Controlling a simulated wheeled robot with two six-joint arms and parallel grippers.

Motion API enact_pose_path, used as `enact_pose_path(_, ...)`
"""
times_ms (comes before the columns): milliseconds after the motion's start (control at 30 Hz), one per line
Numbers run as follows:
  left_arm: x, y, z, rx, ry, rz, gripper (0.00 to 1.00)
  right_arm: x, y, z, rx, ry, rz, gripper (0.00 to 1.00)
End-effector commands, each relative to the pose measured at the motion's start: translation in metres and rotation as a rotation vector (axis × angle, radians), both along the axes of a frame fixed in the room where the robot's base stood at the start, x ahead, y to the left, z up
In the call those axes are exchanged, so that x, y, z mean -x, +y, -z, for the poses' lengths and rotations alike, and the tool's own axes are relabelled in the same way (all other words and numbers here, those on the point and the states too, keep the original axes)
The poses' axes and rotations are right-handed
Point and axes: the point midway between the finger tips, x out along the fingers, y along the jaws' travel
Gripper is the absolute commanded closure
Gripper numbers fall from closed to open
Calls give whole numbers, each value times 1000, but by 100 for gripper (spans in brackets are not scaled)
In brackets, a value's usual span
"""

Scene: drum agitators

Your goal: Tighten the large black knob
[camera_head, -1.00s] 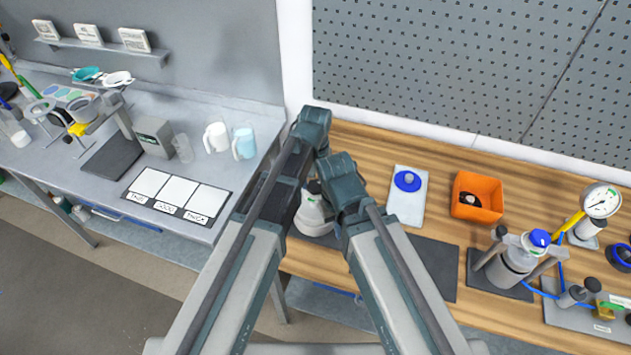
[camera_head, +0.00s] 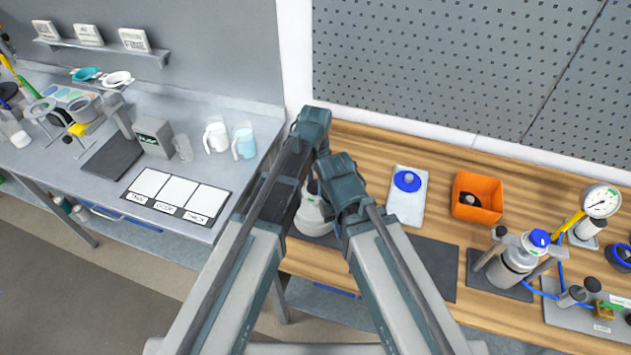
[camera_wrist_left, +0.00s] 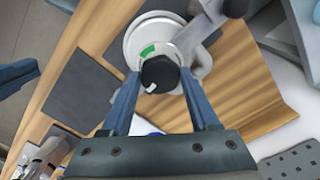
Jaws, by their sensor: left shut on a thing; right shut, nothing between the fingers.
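The large black knob (camera_wrist_left: 160,73) sits on top of a pale round vessel, beside a green mark; it carries a white line. In the left wrist view my left gripper (camera_wrist_left: 160,78) has one blue-grey finger on each side of the knob and is shut on it. In the head view the white vessel (camera_head: 309,218) shows between my arms, partly covered by them; my left gripper's fingertips are hidden there. My right gripper's blue-grey part (camera_wrist_left: 20,72) shows at the left edge of the left wrist view, apart from the knob. It is shut and empty.
Right of my arms on the wooden bench are a white board with a blue disc (camera_head: 407,182), an orange bin (camera_head: 477,197), a clamped metal vessel (camera_head: 512,262) and a gauge (camera_head: 601,201). A dark mat (camera_head: 437,266) is bare. A grey bench (camera_head: 85,185) stands left.

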Motion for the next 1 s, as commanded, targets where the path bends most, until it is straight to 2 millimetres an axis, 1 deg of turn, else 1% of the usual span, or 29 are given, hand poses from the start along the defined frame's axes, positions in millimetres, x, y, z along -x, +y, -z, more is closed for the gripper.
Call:
enact_pose_path(200,-1,1,-1,-1,-3,181,94,0,0,-1,0,0,0,100)
enact_pose_path(500,-1,1,-1,-2,-2,359,94,0,0,-1,0,0,0,100)
enact_pose_path(733,-1,1,-1,-2,-2,427,94,0,0,-1,0,0,0,100)
enact_pose_path(1000,-1,1,-1,-2,-2,449,94,0,0,-1,0,0,0,100)
